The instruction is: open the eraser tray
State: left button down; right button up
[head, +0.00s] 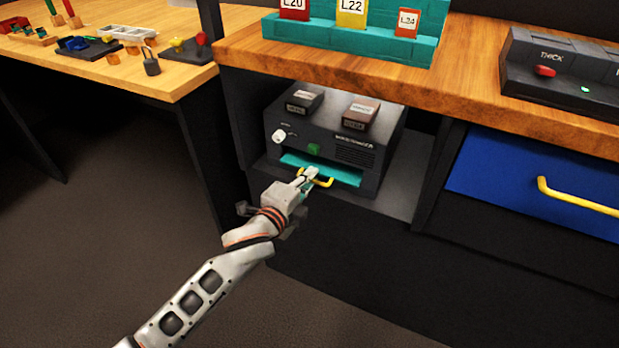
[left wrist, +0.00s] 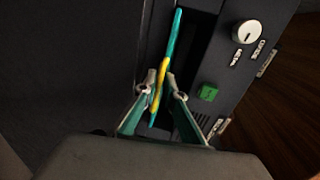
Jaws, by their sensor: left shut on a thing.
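The eraser tray (head: 330,171) is a teal front low on a dark grey eraser box (head: 372,156), which stands in an open shelf under the wooden counter. A yellow handle (head: 327,184) is on the tray front. My left gripper (head: 309,176) is shut on this handle. In the left wrist view the teal tray (left wrist: 174,38) shows edge-on, and the yellow handle (left wrist: 163,72) lies between the fingertips of my left gripper (left wrist: 162,86). A dark gap shows beside the tray front there. My right gripper is not in view.
The box has a white knob (head: 279,136) and a green button (head: 314,149). Two small blocks (head: 361,113) lie on its top. A blue drawer (head: 510,176) with a yellow handle is at the right. A wooden table (head: 135,77) with small items stands at the left. The floor in front is clear.

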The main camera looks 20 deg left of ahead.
pick_arm(q)
jog(key=f+p+v, duration=0.2)
jog(key=v, duration=0.7)
jog(key=f+p+v, duration=0.1)
jog(key=p+v, duration=0.2)
jog(key=v, duration=0.6)
jog(key=shift+s+f, duration=0.45)
jog(key=shift+f, duration=0.35)
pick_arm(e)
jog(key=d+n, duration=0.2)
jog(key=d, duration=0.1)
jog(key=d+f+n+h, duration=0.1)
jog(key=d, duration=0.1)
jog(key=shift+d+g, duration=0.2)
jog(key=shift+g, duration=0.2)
pick_arm(q)
jog(key=c, duration=2.2)
grip_release()
jog(key=shift+c, duration=0.2)
jog(key=shift+w+r, duration=0.1)
jog(key=shift+r, duration=0.05)
